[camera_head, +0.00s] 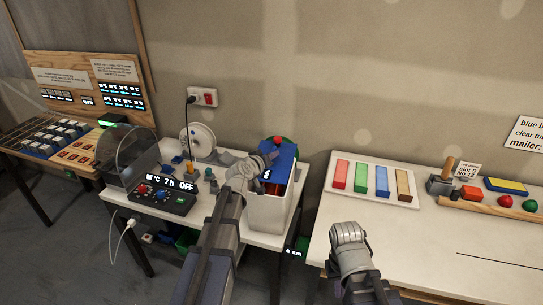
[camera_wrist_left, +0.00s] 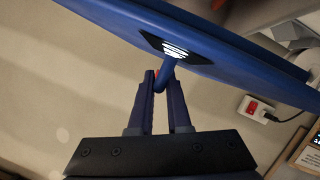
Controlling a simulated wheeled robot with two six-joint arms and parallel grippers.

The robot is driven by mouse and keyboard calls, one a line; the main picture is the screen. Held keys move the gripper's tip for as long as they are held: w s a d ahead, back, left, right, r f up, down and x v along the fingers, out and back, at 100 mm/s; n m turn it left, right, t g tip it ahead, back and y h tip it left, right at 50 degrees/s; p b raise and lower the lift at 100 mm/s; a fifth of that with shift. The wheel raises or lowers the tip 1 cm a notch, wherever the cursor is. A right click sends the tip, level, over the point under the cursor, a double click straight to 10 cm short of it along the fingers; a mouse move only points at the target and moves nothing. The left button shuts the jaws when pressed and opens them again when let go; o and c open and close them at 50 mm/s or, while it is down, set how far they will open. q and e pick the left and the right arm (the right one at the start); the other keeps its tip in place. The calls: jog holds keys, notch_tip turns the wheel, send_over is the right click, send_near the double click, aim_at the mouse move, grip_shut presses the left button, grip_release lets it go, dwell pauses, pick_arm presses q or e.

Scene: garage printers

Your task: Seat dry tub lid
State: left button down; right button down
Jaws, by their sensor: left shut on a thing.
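A blue lid (camera_head: 286,158) is tilted steeply over the top of the white tub (camera_head: 267,212) in the head view. My left gripper (camera_head: 262,166) is at the left side of the lid. In the left wrist view the lid (camera_wrist_left: 215,58) fills the top, with a pale striped patch. There my left gripper (camera_wrist_left: 161,84) is shut on the lid's short blue handle (camera_wrist_left: 165,70). Whether the lid touches the tub's rim is hard to tell. My right gripper (camera_head: 348,233) is over the right table, apart from the lid; its fingers are unclear.
A black control box (camera_head: 163,195) and a white fan (camera_head: 198,139) stand left of the tub. A tray (camera_head: 404,198) of coloured bars lies on the right table (camera_head: 430,238), whose middle is clear. A wall socket (camera_head: 203,97) is behind.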

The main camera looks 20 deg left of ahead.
aim_at(261, 176)
pick_arm(q)
jog(key=shift+f+b, duration=1.7)
jog(key=shift+f, duration=0.3)
jog(key=shift+f+b, duration=0.9)
jog(key=shift+f, duration=0.05)
jog(key=c, duration=0.8)
grip_release()
jog(key=shift+s+r, duration=0.1)
jog(key=shift+s, duration=0.05)
jog(key=p+v, duration=0.2)
jog(key=v, duration=0.5)
jog(key=shift+s+a+r+p, duration=0.1)
jog(key=shift+s+p, duration=0.25)
